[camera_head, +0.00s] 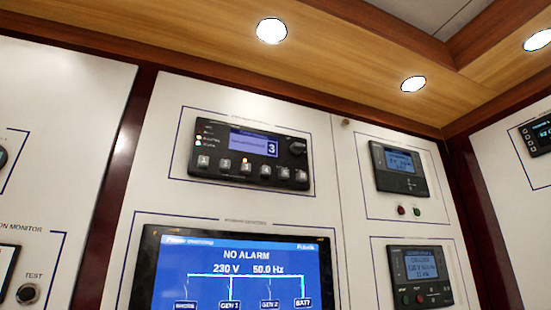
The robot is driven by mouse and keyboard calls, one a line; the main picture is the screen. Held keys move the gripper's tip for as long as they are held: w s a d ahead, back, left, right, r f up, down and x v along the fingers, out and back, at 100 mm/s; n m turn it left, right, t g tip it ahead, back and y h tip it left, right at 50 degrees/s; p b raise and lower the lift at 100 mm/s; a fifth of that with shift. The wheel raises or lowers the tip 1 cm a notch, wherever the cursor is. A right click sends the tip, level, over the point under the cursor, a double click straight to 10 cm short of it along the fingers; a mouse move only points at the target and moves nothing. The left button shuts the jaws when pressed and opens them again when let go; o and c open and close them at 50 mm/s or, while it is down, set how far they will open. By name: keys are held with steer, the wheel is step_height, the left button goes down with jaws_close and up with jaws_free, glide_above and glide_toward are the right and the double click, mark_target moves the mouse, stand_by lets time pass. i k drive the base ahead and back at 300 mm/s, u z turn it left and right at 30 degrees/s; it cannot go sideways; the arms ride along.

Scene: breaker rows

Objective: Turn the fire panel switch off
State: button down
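No switch that I can read as the fire panel switch shows in the head view. My gripper is not in view.
A large screen (235,270) below reads "NO ALARM", 230 V and 50.0 Hz. Two small display units (403,168) and (420,277) are at right. A TEST button (28,293) is at lower left. Ceiling lights (271,31) shine above.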

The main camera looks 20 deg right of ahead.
mark_target(295, 149)
steer(key=u, duration=1.1)
steer(key=k, duration=0.75)
steer(key=z, duration=1.1)
steer(key=i, duration=0.5)
